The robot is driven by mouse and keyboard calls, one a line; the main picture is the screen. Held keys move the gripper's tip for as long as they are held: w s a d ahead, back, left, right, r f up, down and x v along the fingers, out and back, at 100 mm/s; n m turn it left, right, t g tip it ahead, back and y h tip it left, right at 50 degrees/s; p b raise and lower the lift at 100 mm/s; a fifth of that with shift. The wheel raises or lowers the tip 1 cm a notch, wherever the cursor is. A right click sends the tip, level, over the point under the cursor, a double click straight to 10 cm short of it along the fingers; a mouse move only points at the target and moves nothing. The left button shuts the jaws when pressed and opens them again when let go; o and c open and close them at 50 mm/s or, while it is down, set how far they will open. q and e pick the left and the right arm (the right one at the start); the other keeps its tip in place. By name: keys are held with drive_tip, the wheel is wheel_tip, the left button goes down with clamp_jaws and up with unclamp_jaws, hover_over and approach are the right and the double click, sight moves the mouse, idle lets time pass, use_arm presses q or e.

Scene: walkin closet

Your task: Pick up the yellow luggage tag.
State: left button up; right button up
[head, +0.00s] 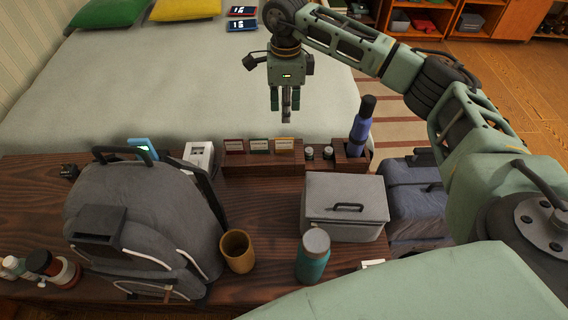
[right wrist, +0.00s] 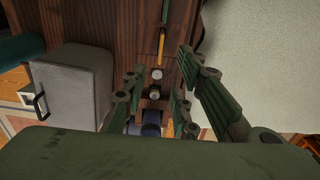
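The yellow luggage tag (head: 283,145) appears as a small card with a yellow edge, at the right end of a row of three in a dark wooden holder (head: 262,165). Red-edged and green-edged cards stand to its left. In the right wrist view a thin yellow strip (right wrist: 161,45) shows above the gripper, probably this tag. My right gripper (head: 286,118) hangs pointing down above and behind the holder, apart from the tag. My left gripper is in neither view.
A blue bottle (head: 361,126) stands upright right of the cards, near two small capped bottles (head: 318,153). A grey case (head: 344,205), teal jar (head: 313,256), wooden cup (head: 238,251) and grey backpack (head: 145,225) crowd the front. The bed (head: 190,80) behind is mostly clear.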

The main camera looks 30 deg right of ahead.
drive_tip(key=b, duration=0.3)
hover_over(284, 140)
drive_tip(key=f, duration=0.5)
drive_tip(key=shift+d, duration=0.2)
drive_tip(key=shift+f, duration=0.35)
wheel_tip(284, 140, down, 7)
drive_tip(key=shift+w+a+f+b, duration=0.1)
drive_tip(key=shift+w+b, duration=0.05)
drive_tip(key=shift+b, duration=0.45)
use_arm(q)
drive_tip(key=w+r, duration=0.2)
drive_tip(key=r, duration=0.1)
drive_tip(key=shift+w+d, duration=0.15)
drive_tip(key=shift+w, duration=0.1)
use_arm(e)
clamp_jaws()
